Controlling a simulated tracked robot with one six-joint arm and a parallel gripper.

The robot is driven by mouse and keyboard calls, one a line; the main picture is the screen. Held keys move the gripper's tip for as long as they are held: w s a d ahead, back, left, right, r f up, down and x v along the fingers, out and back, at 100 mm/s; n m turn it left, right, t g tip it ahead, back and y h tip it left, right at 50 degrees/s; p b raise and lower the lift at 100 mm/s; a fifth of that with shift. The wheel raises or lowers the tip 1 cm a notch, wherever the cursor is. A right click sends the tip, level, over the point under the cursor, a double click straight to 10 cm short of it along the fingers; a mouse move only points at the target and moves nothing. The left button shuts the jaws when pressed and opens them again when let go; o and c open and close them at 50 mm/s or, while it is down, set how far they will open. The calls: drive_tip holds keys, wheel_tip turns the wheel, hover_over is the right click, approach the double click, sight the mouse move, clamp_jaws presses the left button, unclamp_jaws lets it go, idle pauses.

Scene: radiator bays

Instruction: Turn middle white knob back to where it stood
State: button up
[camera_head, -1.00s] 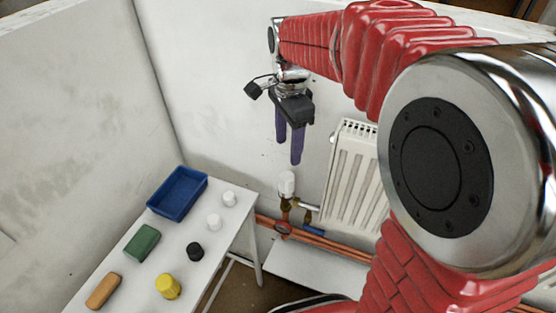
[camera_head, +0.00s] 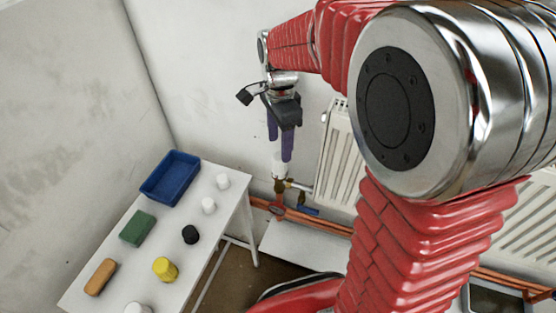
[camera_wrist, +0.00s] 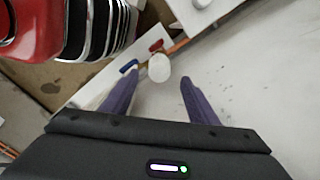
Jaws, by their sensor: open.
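A white valve knob (camera_head: 279,168) stands upright on brass pipework beside the radiator, partly hidden behind my fingers in the head view. It shows as a round white cap (camera_wrist: 159,67) in the wrist view. My gripper (camera_head: 280,150) has two purple fingers pointing down. It is open and empty, just above the knob in the head view. In the wrist view the knob appears between the fingertips (camera_wrist: 160,78), slightly beyond them. I cannot tell how far the tips are from it. I see no turn mark on the knob.
A radiator (camera_head: 338,155) is right of the knob, partly behind my arm. A blue lever (camera_head: 308,211) and copper pipes (camera_head: 330,222) lie below. The white table (camera_head: 233,207) at left holds a blue tray (camera_head: 170,177) and several small objects.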

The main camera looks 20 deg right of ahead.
sight(279, 156)
wheel_tip(279, 156, down, 8)
drive_tip(key=shift+r, duration=0.2)
drive_tip(key=shift+c, duration=0.2)
drive_tip(key=c, duration=0.9)
drive_tip(key=shift+a, duration=0.2)
drive_tip(key=shift+c, duration=0.5)
drive_tip(key=shift+d, duration=0.15)
